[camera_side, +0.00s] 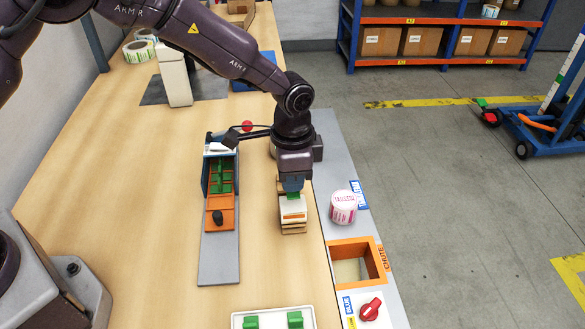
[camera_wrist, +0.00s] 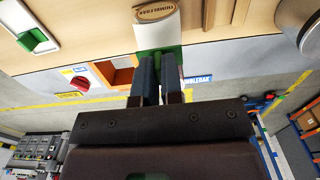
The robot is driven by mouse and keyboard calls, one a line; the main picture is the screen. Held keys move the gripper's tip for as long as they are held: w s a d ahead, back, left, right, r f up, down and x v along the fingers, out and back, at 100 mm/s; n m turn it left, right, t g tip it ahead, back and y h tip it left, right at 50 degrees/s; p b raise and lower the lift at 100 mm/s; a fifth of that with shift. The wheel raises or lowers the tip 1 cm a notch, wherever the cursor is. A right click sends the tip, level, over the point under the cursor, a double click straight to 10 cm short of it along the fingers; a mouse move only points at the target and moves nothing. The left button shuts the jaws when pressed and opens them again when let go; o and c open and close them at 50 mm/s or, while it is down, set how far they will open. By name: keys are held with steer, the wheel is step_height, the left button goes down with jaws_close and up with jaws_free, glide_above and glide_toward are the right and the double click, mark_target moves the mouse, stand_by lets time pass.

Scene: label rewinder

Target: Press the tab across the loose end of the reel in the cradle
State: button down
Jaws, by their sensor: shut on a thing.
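My gripper (camera_side: 292,184) points down over the wooden cradle (camera_side: 293,230) and is shut on a green tab (camera_side: 293,195). In the wrist view the gripper's fingers (camera_wrist: 159,74) hold the tab (camera_wrist: 153,52) at the edge of a white strip (camera_wrist: 157,34), the loose end of the reel (camera_wrist: 155,12) in the cradle. The tab overlaps the strip in that view; I cannot tell whether it is pressed on it. In the side view the reel is mostly hidden, with its white end (camera_side: 293,209) showing below the tab.
A white tray (camera_side: 236,320) with two green tabs stands at the front. Left of the cradle is a grey track with an orange-and-green holder (camera_side: 220,195). To the right are a pink-lettered reel (camera_side: 343,207), an orange chute (camera_side: 381,262) and a red knob (camera_side: 370,309).

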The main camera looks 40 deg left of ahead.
steer(key=shift+f, duration=1.3)
steer(key=shift+f, duration=0.25)
steer(key=c, duration=1.2)
jaws_free()
